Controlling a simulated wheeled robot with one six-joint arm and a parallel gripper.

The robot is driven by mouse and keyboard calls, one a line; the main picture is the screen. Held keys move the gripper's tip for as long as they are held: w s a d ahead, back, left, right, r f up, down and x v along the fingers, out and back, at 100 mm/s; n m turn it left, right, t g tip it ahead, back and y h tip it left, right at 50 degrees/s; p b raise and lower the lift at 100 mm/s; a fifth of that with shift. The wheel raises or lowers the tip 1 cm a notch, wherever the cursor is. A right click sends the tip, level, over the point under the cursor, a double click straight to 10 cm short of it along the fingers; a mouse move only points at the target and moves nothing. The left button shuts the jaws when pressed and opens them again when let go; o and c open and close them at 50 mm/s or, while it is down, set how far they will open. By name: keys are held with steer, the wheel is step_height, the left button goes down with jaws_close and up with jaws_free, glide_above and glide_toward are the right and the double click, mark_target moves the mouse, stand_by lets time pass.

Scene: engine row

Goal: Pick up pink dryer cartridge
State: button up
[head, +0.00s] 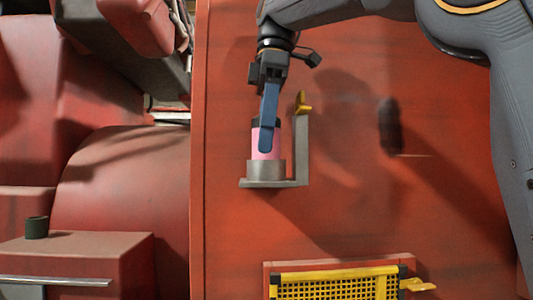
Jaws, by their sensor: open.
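The pink dryer cartridge (277,145) stands upright in a grey metal cup (266,170) on an L-shaped bracket (301,150) against the red panel. Its top looks dark. My gripper (267,145) points down at the cartridge from above, and its jaws are open. One blue finger covers the middle of the cartridge in this view. The other finger is hidden, so I cannot tell whether the fingers touch the cartridge. A yellow lever (302,103) sits at the top of the bracket's upright.
A yellow mesh panel (335,286) with a yellow handle (416,285) is below. A black cylindrical part (390,126) shows on the red panel to the right. A dark cup-like object (37,227) stands on a red box (80,255) at left.

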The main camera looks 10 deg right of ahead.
steer(key=shift+f, duration=0.35)
steer(key=c, duration=1.3)
